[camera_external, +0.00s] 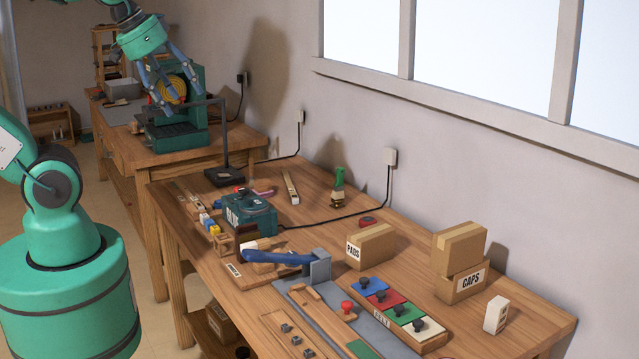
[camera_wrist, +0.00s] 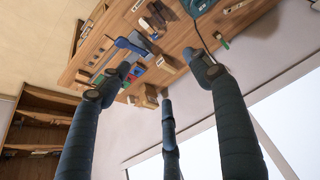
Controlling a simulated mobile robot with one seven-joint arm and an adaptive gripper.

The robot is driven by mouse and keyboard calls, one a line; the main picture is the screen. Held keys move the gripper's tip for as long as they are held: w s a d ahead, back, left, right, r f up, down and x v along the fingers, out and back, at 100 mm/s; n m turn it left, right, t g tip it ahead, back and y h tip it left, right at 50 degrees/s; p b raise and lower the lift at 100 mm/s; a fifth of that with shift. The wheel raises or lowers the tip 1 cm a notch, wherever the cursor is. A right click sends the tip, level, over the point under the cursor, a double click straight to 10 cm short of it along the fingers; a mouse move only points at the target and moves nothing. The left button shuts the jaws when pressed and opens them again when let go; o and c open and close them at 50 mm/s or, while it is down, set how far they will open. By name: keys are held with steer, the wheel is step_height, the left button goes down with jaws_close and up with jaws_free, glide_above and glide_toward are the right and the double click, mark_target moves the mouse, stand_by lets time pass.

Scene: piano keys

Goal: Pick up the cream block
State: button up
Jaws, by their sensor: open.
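A small cream block (camera_external: 250,245) seems to sit beside a dark brown block (camera_external: 245,233) in the middle of the long workbench. In the wrist view a pale piece (camera_wrist: 144,23) lies near dark brown blocks; I cannot tell for sure that it is the same block. Another off-white block (camera_external: 496,315) with dark marks stands upright at the bench's right end. My gripper (camera_external: 176,95) is high at the upper left, well away from these blocks. Its three dark blue fingers are spread open with nothing between them, as the wrist view also shows (camera_wrist: 155,84).
A blue-handled tool (camera_external: 275,257) lies right beside the cream block. A teal box (camera_external: 249,214), cardboard boxes (camera_external: 371,246) and a row of coloured panels with knobs (camera_external: 398,312) crowd the bench. A black post stand (camera_external: 224,150) rises near the bench's far end.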

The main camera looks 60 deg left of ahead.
steer(key=w+d+b, duration=0.1)
steer(key=w+d, duration=0.3)
steer(key=w, duration=0.5)
steer(key=w+d+r+n+g, duration=0.1)
steer(key=w+d, duration=0.3)
steer(key=w, duration=0.4)
steer(key=w+d+b, duration=0.1)
steer(key=w+d, duration=0.4)
steer(key=w, duration=0.4)
steer(key=n+b, duration=0.1)
steer(key=b, duration=0.1)
glide_above(499, 305)
steer(key=s, duration=0.4)
step_height(499, 305, down, 35)
steer(key=shift+d+y, duration=0.4)
steer(key=shift+b+x, duration=0.65)
steer(key=shift+x, duration=3.6)
